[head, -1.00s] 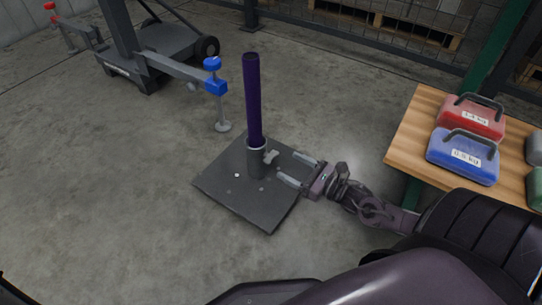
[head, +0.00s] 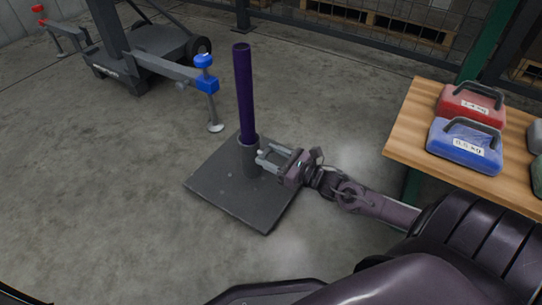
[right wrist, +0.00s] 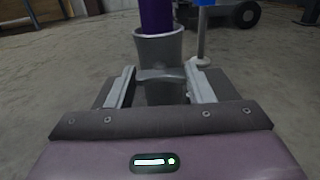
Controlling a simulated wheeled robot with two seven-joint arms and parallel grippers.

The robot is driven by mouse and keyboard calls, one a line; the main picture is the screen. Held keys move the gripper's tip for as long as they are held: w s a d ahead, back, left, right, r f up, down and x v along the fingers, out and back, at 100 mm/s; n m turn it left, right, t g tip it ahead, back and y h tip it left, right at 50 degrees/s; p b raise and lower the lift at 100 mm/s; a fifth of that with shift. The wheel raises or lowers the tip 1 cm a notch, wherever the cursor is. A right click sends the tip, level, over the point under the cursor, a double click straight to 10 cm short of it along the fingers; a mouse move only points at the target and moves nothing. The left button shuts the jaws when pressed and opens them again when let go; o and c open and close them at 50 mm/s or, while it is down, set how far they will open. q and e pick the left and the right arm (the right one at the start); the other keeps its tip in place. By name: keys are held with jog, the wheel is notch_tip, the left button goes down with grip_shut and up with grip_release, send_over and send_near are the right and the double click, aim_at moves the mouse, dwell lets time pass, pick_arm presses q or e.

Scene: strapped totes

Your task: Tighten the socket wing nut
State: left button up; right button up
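A purple pole (head: 244,95) stands upright in a grey socket (head: 249,160) on a dark square base plate (head: 240,205). My right gripper (head: 263,158) is at the right side of the socket. In the right wrist view the pole (right wrist: 156,16) and socket (right wrist: 158,48) show ahead. The wing nut (right wrist: 160,75) lies across the socket front, between the two fingers of the right gripper (right wrist: 162,88). The fingers are apart, with a gap visible on each side. In the head view the nut is mostly hidden by the fingers. My left gripper is not in view.
A wooden table (head: 402,142) at the right holds a red weight case (head: 470,105), a blue one (head: 464,146) and others cut off at the edge. A wheeled stand (head: 150,55) with blue-clamped leg (head: 207,84) is behind left. Floor at left is clear.

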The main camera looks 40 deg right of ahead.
jog(key=shift+c, duration=0.9)
